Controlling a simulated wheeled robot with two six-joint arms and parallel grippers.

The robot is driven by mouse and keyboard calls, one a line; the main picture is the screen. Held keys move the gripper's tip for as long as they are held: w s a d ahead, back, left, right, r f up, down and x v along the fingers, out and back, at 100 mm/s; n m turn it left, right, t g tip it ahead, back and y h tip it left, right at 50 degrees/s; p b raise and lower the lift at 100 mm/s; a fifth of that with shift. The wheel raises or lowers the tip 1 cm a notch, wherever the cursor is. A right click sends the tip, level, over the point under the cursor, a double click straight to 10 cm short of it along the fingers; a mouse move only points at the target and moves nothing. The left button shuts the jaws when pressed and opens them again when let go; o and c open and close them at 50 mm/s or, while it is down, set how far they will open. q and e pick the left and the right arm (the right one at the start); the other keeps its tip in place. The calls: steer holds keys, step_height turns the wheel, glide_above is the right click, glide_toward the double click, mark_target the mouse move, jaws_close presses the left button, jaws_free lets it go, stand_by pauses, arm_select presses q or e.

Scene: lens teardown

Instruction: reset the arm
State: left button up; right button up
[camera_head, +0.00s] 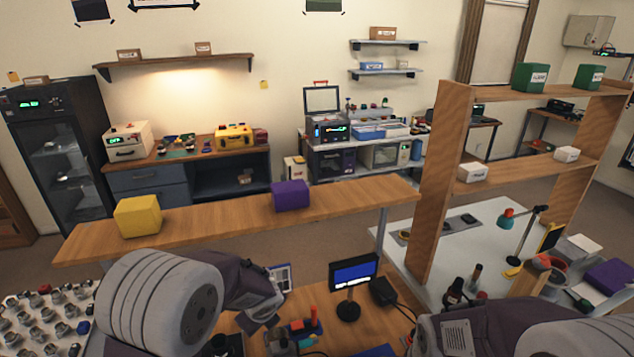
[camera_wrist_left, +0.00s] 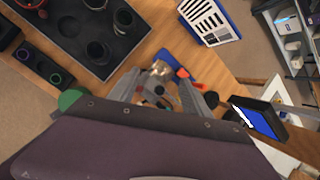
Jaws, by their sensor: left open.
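My left arm (camera_head: 165,305) reaches in from the left in the head view, over the near wooden table. In the left wrist view my left gripper (camera_wrist_left: 162,92) is open, its two grey fingers apart above the table. A small metallic piece (camera_wrist_left: 160,68) shows between and beyond the fingertips; I see no grip on it. My right arm (camera_head: 490,335) lies along the bottom right of the head view, and its gripper is outside the picture.
A small monitor (camera_head: 352,277) stands on the near table. A wooden shelf board (camera_head: 230,226) with a yellow block (camera_head: 138,216) and a purple block (camera_head: 290,196) crosses above it. A dark tray (camera_wrist_left: 75,30) with round parts and a blue-white panel (camera_wrist_left: 208,20) lie near the left gripper.

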arm_select(q)
steer(key=s+a+f+n+g+b, duration=0.25)
steer(key=s+a+n, duration=0.45)
steer(key=s+n, duration=0.45)
steer(key=s+d+n+h, duration=0.1)
steer(key=s+n, duration=0.2)
steer(key=n, duration=0.4)
steer(key=s+d+f+n+g+h, duration=0.1)
steer(key=s+n, duration=0.2)
steer(key=n, duration=0.5)
steer(key=shift+s+d, duration=0.35)
steer(key=shift+d, duration=0.05)
arm_select(e)
steer(key=f, duration=0.4)
steer(key=shift+a, duration=0.2)
arm_select(q)
steer(key=shift+s, duration=0.15)
arm_select(e)
steer(key=shift+s, duration=0.2)
